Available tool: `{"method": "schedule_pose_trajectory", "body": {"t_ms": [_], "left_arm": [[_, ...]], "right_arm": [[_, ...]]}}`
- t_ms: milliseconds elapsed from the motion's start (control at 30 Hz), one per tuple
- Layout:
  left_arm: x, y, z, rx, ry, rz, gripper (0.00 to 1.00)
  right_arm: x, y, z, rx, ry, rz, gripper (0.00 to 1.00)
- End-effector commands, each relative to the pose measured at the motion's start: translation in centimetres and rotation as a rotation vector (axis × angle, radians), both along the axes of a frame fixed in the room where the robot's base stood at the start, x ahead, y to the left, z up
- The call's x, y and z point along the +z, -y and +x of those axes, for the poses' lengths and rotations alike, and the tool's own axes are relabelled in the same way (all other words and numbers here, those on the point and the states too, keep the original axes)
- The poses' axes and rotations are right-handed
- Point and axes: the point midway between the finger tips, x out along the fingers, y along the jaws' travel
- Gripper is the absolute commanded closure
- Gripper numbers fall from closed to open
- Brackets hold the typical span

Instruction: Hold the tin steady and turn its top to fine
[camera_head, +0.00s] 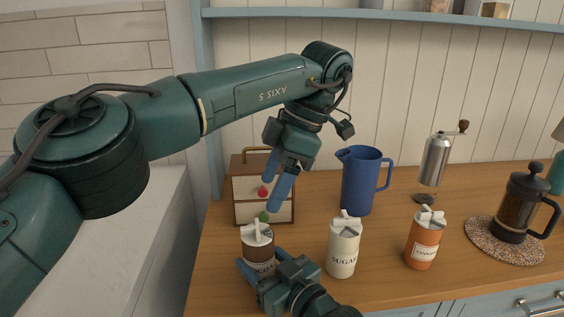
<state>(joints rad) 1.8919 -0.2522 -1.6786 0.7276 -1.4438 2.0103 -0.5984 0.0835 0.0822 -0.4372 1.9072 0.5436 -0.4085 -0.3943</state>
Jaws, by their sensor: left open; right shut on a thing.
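A tin (258,251) with a brown body, a pale label and a brown top stands at the front left of the wooden counter. A white raised handle or pointer (256,230) sits on its top; any setting marks are too small to read. My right gripper (263,266) comes from the front and is shut around the tin's lower body, hiding part of it. My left gripper (278,190) is open and empty, pointing down above and slightly right of the tin's top, apart from it.
A cream sugar tin (343,247) and an orange tin (424,241) stand to the right. Behind are a small wooden drawer box (244,187), a blue pitcher (361,182) and a metal grinder (436,160). A French press (519,206) stands on a round mat (480,236) at right.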

Motion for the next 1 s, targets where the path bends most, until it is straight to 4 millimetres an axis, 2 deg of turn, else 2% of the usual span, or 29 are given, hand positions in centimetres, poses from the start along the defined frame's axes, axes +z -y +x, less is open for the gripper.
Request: {"method": "schedule_pose_trajectory", "body": {"t_ms": [100, 300, 500, 867, 900, 1000], "left_arm": [[1.9, 0.8, 0.0, 0.003, 0.006, 0.002, 0.31], [3.2, 1.3, 0.1, 0.002, -0.003, 0.005, 0.31], [3.9, 1.5, 0.0, -0.001, 0.001, 0.000, 0.31], [3.9, 1.6, 0.0, -0.001, 0.000, 0.000, 0.31], [3.9, 1.6, 0.0, -0.001, 0.000, 0.000, 0.31], [3.8, 1.5, 0.0, -0.001, 0.000, 0.000, 0.31]], "right_arm": [[-0.1, 0.0, 0.0, 0.000, -0.002, -0.001, 0.73], [-0.1, 0.0, 0.0, 0.000, -0.002, -0.001, 0.73], [-0.1, 0.0, 0.0, 0.000, -0.002, -0.001, 0.73], [-0.1, 0.0, 0.0, 0.000, -0.001, -0.001, 0.73], [-0.1, 0.0, 0.0, 0.000, -0.001, -0.001, 0.44], [0.0, 0.0, 0.0, 0.000, -0.001, -0.001, 0.35]]}}
